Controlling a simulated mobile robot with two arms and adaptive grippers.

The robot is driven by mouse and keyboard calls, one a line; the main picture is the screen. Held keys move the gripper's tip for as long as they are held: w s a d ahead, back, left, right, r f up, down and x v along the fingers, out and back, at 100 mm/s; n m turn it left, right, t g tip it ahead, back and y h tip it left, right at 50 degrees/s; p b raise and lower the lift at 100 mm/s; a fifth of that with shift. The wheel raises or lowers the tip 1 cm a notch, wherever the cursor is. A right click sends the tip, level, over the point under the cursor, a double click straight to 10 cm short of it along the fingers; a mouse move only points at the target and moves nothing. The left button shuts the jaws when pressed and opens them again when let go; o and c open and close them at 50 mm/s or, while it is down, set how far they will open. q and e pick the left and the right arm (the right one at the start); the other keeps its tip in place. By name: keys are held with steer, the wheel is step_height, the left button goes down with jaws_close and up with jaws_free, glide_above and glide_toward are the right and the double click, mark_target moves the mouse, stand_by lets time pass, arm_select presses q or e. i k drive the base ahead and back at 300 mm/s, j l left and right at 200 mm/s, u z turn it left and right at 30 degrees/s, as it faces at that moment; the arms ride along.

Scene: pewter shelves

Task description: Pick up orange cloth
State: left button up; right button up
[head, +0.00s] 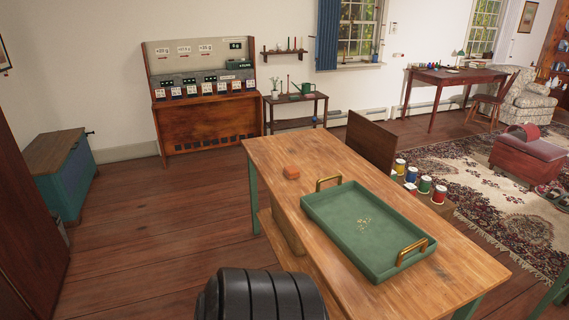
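The orange cloth (291,172) is a small, folded-looking block lying on the wooden table (272,148), near its far left edge. It sits apart from the green tray (342,196), just beyond the tray's far left corner. Neither of my grippers shows in the head view. A black ribbed part of my own body shows at the bottom centre, in front of the table's near side.
The green tray with brass handles takes up the table's middle. A blue chest (64,180) stands at the left, a wooden cabinet (206,122) at the back. The floor (150,215) left of the table is clear.

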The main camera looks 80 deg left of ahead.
mark_target(290, 172)
steer(key=u, duration=2.5)
steer(key=i+j+z, duration=0.15)
steer(key=z, duration=0.2)
steer(key=i+j+z, duration=0.15)
steer(key=z, duration=0.2)
steer(key=i+j+z, duration=0.1)
steer(key=z, duration=0.25)
steer(key=k+j, duration=0.05)
steer(key=j, duration=0.05)
